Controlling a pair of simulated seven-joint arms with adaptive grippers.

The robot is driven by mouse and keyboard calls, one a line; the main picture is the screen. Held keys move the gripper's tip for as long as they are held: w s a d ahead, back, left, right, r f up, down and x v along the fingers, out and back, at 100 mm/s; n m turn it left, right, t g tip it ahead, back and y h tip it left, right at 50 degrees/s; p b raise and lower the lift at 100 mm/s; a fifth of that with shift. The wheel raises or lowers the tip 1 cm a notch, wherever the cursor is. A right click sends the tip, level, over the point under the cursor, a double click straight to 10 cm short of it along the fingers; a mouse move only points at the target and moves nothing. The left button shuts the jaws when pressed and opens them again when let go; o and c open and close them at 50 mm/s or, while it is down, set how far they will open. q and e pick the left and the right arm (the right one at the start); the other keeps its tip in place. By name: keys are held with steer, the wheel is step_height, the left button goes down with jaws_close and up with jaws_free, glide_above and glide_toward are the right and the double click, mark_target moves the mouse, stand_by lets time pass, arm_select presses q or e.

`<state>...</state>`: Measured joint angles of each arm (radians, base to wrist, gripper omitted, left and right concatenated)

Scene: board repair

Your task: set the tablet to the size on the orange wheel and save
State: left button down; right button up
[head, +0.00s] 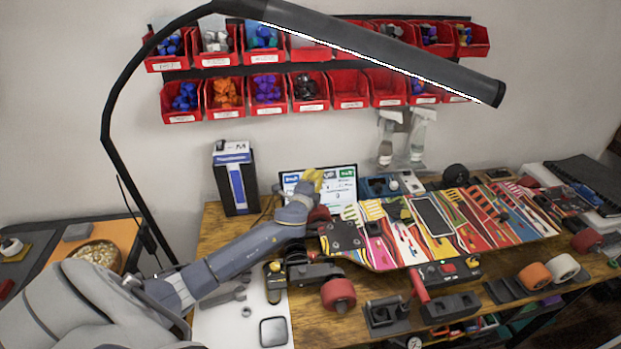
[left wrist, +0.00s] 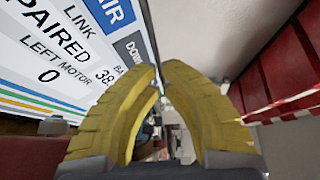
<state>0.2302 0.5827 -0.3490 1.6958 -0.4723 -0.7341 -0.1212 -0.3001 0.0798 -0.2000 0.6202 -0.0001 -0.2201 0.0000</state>
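The tablet (head: 345,183) stands upright at the back of the bench, its white screen showing blue and green blocks. In the left wrist view the tablet (left wrist: 50,60) fills the upper left, with "LINK", "LEFT MOTOR 0" and a partly cut-off "38". My left gripper (head: 317,175) is in front of the tablet and covers part of its screen. In the left wrist view its yellow fingertips (left wrist: 160,70) nearly meet, with nothing seen between them. Touch with the screen cannot be told. The orange wheel (head: 534,276) lies at the right front; its size marking is unreadable. My right gripper is not seen.
A decorated skateboard deck (head: 385,256) with a phone on it fills the bench middle. A boxed item (head: 235,180) stands left of the tablet. Red bins (head: 225,94) hang on the wall behind, and a dark lamp (head: 400,50) arches above. A white wheel (head: 563,267) is beside the orange one.

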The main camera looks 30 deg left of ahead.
arm_select(q)
steer(key=shift+w+a+f, duration=0.35)
steer(key=shift+w+a, duration=0.05)
steer(key=shift+w, duration=0.05)
stand_by(1.0)
steer(key=shift+s+d+r, duration=0.1)
steer(key=shift+s+d, duration=0.05)
steer(key=shift+s+d+r, duration=0.25)
steer(key=shift+s+d, duration=0.05)
steer(key=shift+s, duration=0.05)
steer(key=shift+d, duration=0.1)
stand_by(0.4)
steer(key=shift+s+d+r, duration=0.6)
steer(key=shift+s+d, duration=0.15)
steer(key=shift+s, duration=0.05)
steer(key=shift+s+d+r, duration=0.6)
steer(key=shift+s+d, duration=0.1)
steer(key=shift+s, duration=0.1)
